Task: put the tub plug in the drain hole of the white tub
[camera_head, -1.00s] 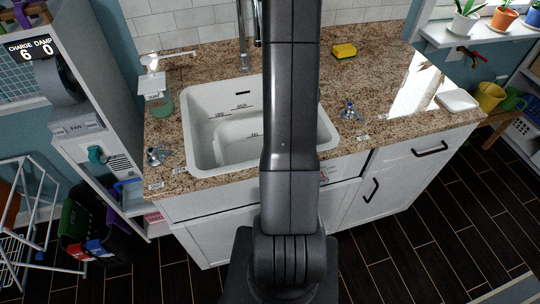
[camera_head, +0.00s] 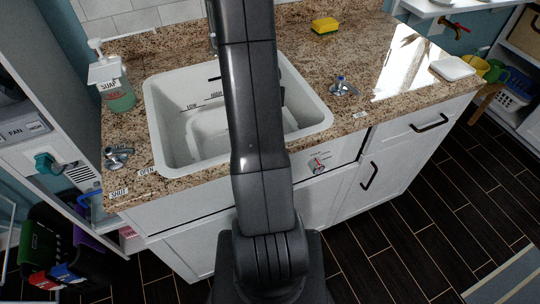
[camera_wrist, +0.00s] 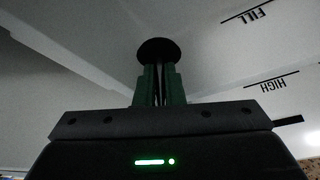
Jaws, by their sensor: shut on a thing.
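The tub plug (camera_wrist: 158,51) is a dark round disc in the wrist view, at the tips of my gripper (camera_wrist: 160,80). The gripper's green fingers are shut on it from below in that picture. Pale tub walls with FILL and HIGH marks surround it, so the plug is inside or over the tub. The white tub (camera_head: 170,120) is set in the counter in the head view, with level marks on its back wall. My arm crosses in front of the tub and hides its middle. The drain hole is not visible in either view.
A granite counter (camera_head: 370,70) surrounds the tub. On it are a soap dispenser (camera_head: 118,92), a left valve (camera_head: 118,158), a blue-topped valve (camera_head: 341,86), a yellow sponge (camera_head: 324,26) and a white soap dish (camera_head: 452,69). A red-handled knob (camera_head: 318,165) is on the cabinet front.

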